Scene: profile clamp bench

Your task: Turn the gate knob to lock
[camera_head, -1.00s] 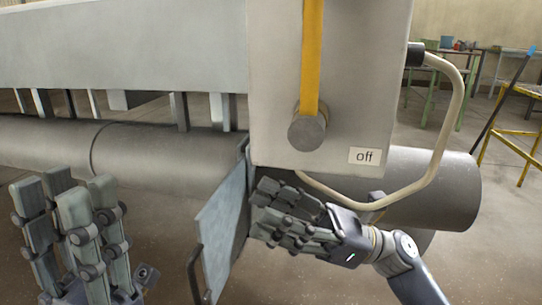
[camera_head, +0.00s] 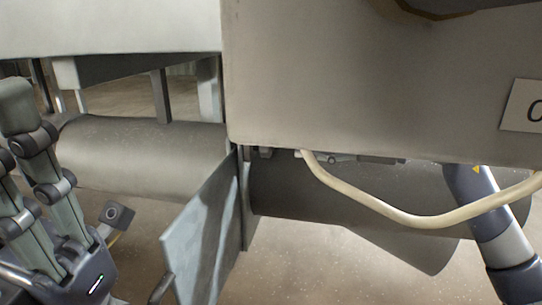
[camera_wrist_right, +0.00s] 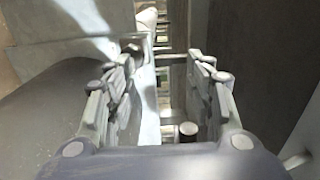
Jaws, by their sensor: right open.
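The light blue-grey gate-like plate (camera_head: 205,232) hangs below the left edge of the big grey box in the head view. I cannot make out its knob there. In the right wrist view my right gripper (camera_wrist_right: 162,64) is open, with its fingers apart on both sides of a narrow gap. A small grey round-ended cylinder (camera_wrist_right: 188,130) shows low between the fingers; I cannot tell whether it is the gate knob. The right hand is hidden behind the box in the head view. My left gripper (camera_head: 32,165) points up at the left edge, partly cut off.
The big grey box (camera_head: 370,80) fills the upper right of the head view, with a partly cut-off label (camera_head: 524,106). A cream cable (camera_head: 400,212) loops below it. A thick grey pipe (camera_head: 145,155) runs behind. Floor is free below.

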